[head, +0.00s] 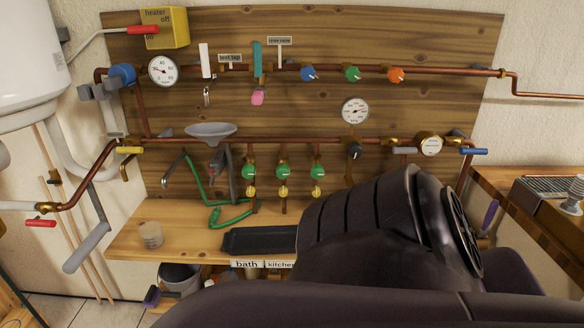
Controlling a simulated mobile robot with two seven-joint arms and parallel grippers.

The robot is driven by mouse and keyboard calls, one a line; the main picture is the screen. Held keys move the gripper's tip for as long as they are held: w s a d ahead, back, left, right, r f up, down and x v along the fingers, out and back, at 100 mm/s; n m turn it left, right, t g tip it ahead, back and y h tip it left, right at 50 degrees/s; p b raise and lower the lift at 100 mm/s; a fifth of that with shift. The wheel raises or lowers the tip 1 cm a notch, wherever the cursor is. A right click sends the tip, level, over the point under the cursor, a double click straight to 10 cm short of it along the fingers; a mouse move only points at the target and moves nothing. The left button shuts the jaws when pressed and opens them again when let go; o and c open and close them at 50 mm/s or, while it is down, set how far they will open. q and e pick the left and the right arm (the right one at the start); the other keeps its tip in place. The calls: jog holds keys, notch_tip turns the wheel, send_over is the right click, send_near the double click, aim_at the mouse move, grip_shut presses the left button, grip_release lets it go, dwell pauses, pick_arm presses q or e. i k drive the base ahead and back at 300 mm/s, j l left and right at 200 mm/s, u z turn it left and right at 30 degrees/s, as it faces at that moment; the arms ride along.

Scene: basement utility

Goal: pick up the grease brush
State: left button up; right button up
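I cannot make out a grease brush for certain. A small pale jar or cup (151,234) stands at the left of the wooden bench (125,243). A purple, narrow object (490,214) shows at the right beside my dark arm, and a small purple and dark object (152,297) shows low at the left; I cannot tell what either is. My large dark arm hides the middle and right of the bench. Neither gripper can be made out.
A black shallow tray (258,240) lies on the bench behind labels "bath" and "kitchen". A wooden board (420,110) carries copper pipes, gauges and valves above. A grey bucket (181,278) stands below. A second wooden surface (500,185) is at the right.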

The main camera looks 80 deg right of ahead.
aim_at(481, 234)
jog(key=z, duration=3.85)
